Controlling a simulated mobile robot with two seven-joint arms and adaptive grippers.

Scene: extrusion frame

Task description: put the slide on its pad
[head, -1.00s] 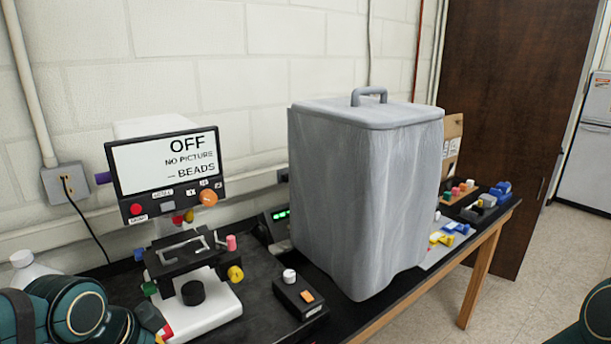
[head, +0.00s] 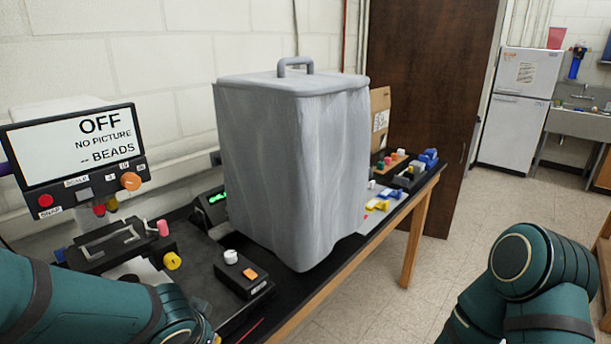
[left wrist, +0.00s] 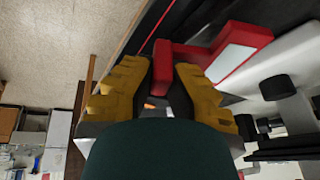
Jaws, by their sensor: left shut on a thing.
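In the left wrist view my left gripper (left wrist: 161,70) is shut on the red tab of a red piece with a white face (left wrist: 236,48). This piece looks like the slide, held over the black bench. In the head view the gripper is almost wholly cut off at the bottom edge, and the slide is not seen there. I cannot make out the slide's pad for sure; a thin red line (head: 250,331) marks the bench near the front edge. The microscope stage (head: 118,240) stands left of there. My right gripper is out of view.
A large grey covered box (head: 295,170) fills the middle of the bench (head: 330,265). A black control box (head: 243,273) with white and orange knobs sits before it. A monitor (head: 75,155) reads OFF. Several coloured small parts (head: 385,200) lie at the far right.

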